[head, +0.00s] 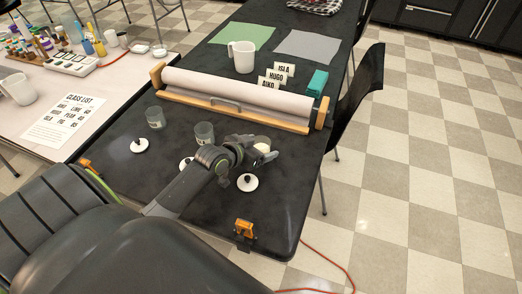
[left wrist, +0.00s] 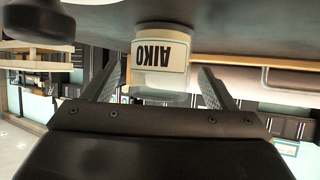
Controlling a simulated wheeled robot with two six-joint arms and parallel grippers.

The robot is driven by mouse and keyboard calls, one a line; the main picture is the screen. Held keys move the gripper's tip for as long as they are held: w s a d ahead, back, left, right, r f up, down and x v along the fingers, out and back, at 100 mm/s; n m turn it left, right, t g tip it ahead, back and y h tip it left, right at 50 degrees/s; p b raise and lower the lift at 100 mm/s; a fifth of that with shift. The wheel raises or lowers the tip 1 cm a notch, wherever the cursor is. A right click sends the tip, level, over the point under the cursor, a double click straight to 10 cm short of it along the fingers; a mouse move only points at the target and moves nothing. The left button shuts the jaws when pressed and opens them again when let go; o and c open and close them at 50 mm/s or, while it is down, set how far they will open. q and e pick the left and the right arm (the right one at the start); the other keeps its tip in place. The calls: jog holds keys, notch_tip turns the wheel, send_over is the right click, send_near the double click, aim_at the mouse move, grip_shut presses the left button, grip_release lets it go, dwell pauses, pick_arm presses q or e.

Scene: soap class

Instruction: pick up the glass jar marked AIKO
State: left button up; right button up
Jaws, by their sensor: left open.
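The glass jar marked AIKO (left wrist: 160,52) shows upside down in the left wrist view, with a white, blue-edged label facing the camera. In the head view a pale part of what looks like this jar (head: 263,146) shows beside my left gripper (head: 262,154), mostly hidden by it. My left gripper (left wrist: 162,78) is open, with one finger on each side of the jar and a visible gap to each side. The jar appears to stand on the black table (head: 110,170). My right gripper is not in view.
Two other glass jars (head: 155,117) (head: 204,132) stand to the left. White lids with dark knobs (head: 139,145) (head: 247,182) lie nearby, one partly behind my arm. A paper roll holder (head: 235,88) spans the table behind. An orange clamp (head: 244,228) sits at the front edge.

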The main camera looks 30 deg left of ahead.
pick_arm(q)
jog(key=shift+x, duration=1.4)
jog(key=shift+r, duration=0.1)
jog(key=c, duration=1.2)
